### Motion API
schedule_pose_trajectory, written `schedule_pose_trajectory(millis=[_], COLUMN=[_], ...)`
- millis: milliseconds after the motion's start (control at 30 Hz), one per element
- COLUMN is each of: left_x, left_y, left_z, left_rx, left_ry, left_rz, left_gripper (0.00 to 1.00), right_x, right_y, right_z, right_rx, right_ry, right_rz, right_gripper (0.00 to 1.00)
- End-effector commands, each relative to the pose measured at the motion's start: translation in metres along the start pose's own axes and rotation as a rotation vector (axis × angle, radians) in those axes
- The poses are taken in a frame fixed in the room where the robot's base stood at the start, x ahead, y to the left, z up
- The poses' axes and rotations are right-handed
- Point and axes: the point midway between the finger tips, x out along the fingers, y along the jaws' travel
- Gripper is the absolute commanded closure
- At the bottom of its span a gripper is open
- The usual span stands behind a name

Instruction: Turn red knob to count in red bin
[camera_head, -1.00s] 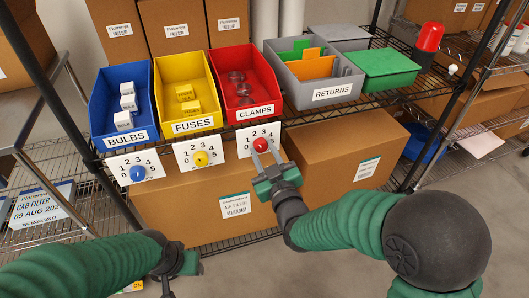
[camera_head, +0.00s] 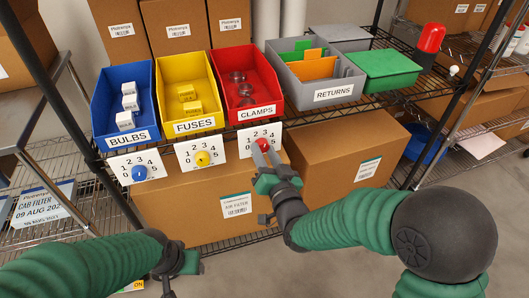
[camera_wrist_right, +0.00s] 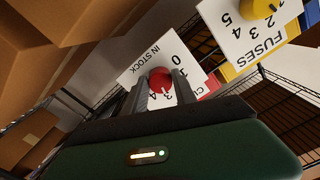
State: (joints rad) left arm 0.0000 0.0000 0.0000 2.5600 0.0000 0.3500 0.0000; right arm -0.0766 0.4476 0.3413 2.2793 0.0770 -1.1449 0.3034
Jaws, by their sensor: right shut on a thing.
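The red knob (camera_head: 262,145) sits on a white number card (camera_head: 246,142) below the red CLAMPS bin (camera_head: 245,72). In the right wrist view the red knob (camera_wrist_right: 161,80) shows between the fingers; the knob's pointer direction is hard to read. My left gripper (camera_head: 178,268) is low at the front, away from the cards; its jaws are too unclear to read.
A blue BULBS bin (camera_head: 121,82) with a blue knob (camera_head: 138,173) and a yellow FUSES bin (camera_head: 185,75) with a yellow knob (camera_head: 202,159) stand to the left. A grey RETURNS bin (camera_head: 334,94) stands right. Cardboard boxes (camera_head: 190,207) fill the shelf below.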

Motion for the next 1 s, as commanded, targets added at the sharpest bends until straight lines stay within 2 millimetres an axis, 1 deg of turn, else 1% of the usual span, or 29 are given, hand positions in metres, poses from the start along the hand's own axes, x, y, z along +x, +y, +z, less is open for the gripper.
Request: schedule_pose_trajectory(millis=[200,600,633,700,767,800,1000], left_x=[-0.0004,-0.0004,-0.0004,-0.0003,-0.0003,-0.0003,-0.0004], left_y=[0.0,0.0,0.0,0.0,0.0,0.0,0.0], left_z=[-0.0001,-0.0001,-0.0001,0.0,0.0,0.0,-0.0001], left_rx=[0.0,0.0,0.0,0.0,0.0,0.0,0.0], left_ry=[0.0,0.0,0.0,0.0,0.0,0.0,0.0], left_rz=[0.0,0.0,0.0,0.0,0.0,0.0,0.0], left_gripper=[0.45,0.45,0.45,0.45,0.45,0.45,0.45], right_x=[0.0,0.0001,0.0002,0.0002,0.0002,0.0002,0.0001], right_y=[0.0004,0.001,0.001,0.001,0.0009,0.0009,0.0007], right_z=[-0.0003,-0.0007,-0.0007,-0.0007,-0.0007,-0.0006,-0.0005], right_rx=[0.038,0.043,0.043,0.043,0.043,0.043,0.043], right_ry=[0.001,0.002,0.002,0.002,0.002,0.002,0.001], right_rz=[0.001,0.002,0.002,0.002,0.002,0.002,0.001], right_gripper=[1.0,1.0,0.64,0.55,0.47,0.45,0.45])
